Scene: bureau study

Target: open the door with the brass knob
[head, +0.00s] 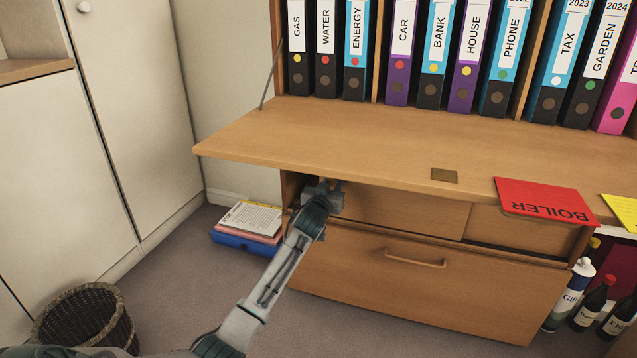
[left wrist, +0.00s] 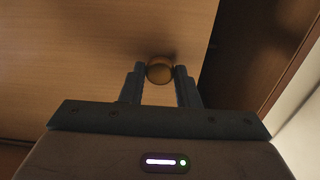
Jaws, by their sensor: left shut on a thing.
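The wooden door (head: 410,207) is a panel in the bureau's low compartment, under the fold-down flap. In the left wrist view the same door (left wrist: 90,50) fills the upper left, with a round brass knob (left wrist: 160,70) on it. My left gripper (head: 331,187) is shut on the knob, one finger on each side. A dark opening (head: 294,187) shows beside the door's left edge in the head view. The door's right edge meets another wooden panel (head: 515,229). The knob is hidden by my gripper in the head view. My right gripper is not in view.
The open flap (head: 330,138) overhangs my left gripper closely. A red BOILER folder (head: 540,197) sticks out over its edge. A drawer (head: 420,295) with a handle lies below. Papers (head: 250,218) and a wicker basket (head: 85,320) stand on the floor to the left.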

